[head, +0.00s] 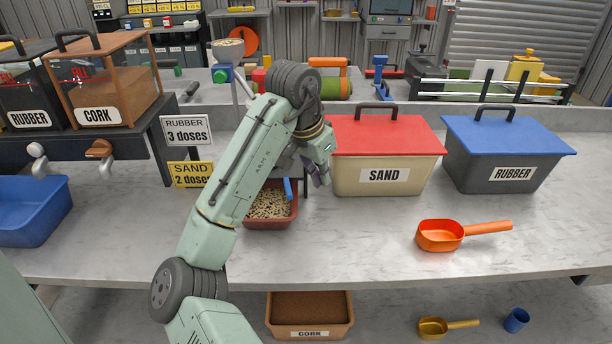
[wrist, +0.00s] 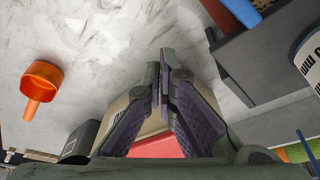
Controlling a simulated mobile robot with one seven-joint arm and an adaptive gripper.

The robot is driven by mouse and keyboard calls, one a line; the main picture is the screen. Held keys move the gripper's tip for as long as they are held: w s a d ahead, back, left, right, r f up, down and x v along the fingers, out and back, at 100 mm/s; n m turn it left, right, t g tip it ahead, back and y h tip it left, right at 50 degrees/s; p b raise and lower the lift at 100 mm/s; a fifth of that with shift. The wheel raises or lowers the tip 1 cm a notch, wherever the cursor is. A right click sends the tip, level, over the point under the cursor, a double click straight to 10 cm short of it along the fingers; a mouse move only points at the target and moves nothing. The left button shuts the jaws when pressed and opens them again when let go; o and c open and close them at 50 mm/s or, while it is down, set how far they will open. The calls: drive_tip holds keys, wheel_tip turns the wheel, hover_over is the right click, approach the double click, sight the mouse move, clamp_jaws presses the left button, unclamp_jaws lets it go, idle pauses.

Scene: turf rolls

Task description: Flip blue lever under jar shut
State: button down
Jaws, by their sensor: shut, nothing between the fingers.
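The blue lever (head: 287,188) hangs down over a reddish tray of speckled granules (head: 269,205). It is partly behind my arm, and a blue piece that looks like it shows at the top of the wrist view (wrist: 243,12). The jar above the lever is hidden behind my arm in the head view. A pale labelled body (wrist: 311,65) at the right edge of the wrist view may be the jar. My gripper (head: 318,178) is just right of the lever, apart from it. Its fingertips (wrist: 163,72) are together and empty.
The sand bin (head: 385,160) with a red lid stands close right of my gripper, with the rubber bin (head: 508,160) beyond. An orange scoop (head: 440,235) lies on the counter. Dose signs (head: 187,130) stand left of my arm. The front counter is mostly clear.

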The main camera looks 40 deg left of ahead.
drive_tip(key=a+b+v, duration=0.1)
drive_tip(key=a+v, duration=0.1)
drive_tip(key=v, duration=0.8)
drive_tip(key=shift+w, duration=0.4)
